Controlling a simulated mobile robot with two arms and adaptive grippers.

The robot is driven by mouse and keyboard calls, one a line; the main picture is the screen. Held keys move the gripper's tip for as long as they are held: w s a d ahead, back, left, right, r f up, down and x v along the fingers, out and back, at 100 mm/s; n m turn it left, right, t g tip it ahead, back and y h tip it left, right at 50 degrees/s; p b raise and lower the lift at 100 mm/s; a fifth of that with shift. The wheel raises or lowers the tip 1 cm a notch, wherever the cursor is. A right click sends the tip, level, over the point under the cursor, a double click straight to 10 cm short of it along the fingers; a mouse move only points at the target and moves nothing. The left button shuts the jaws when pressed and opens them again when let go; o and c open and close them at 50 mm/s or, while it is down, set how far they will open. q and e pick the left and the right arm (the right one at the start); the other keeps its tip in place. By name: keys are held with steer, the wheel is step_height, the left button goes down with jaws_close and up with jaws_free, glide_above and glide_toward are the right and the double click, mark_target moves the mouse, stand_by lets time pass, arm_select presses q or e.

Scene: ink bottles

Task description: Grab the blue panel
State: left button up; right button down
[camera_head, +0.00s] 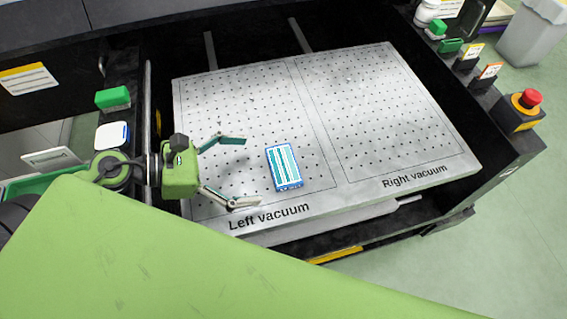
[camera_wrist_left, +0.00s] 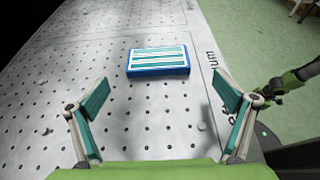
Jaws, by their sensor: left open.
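The blue panel (camera_head: 284,167) is a small flat block with a white and teal striped top and blue edges. It lies on the left half of the perforated metal plate (camera_head: 330,135), above the words "Left vacuum". My left gripper (camera_head: 246,171) is open and empty, just left of the panel, its two fingers spread towards it. In the left wrist view the panel (camera_wrist_left: 158,61) lies ahead of the open fingers (camera_wrist_left: 160,92), apart from them. A green and black part, apparently of my right arm (camera_wrist_left: 290,80), shows at the right of that view; its jaws are unclear.
The plate's right half, marked "Right vacuum" (camera_head: 415,177), is bare. A red emergency button (camera_head: 531,98) stands on the right edge of the frame. A green button (camera_head: 113,97) and a white-topped one (camera_head: 112,134) are at the left. A pale bin (camera_head: 533,38) stands far right.

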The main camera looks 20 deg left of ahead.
mark_target(277, 166)
arm_select(q)
steer(key=x, duration=0.2)
steer(key=p+x, duration=0.1)
steer(key=x, duration=0.1)
steer(key=shift+w+a, duration=0.1)
steer(key=shift+w, duration=0.25)
steer(key=shift+w+d+f, duration=0.15)
steer(key=shift+d+f, duration=0.1)
steer(key=shift+d, duration=0.15)
steer(key=c, duration=1.3)
steer(key=shift+r+p, duration=0.1)
steer(key=shift+p, duration=0.25)
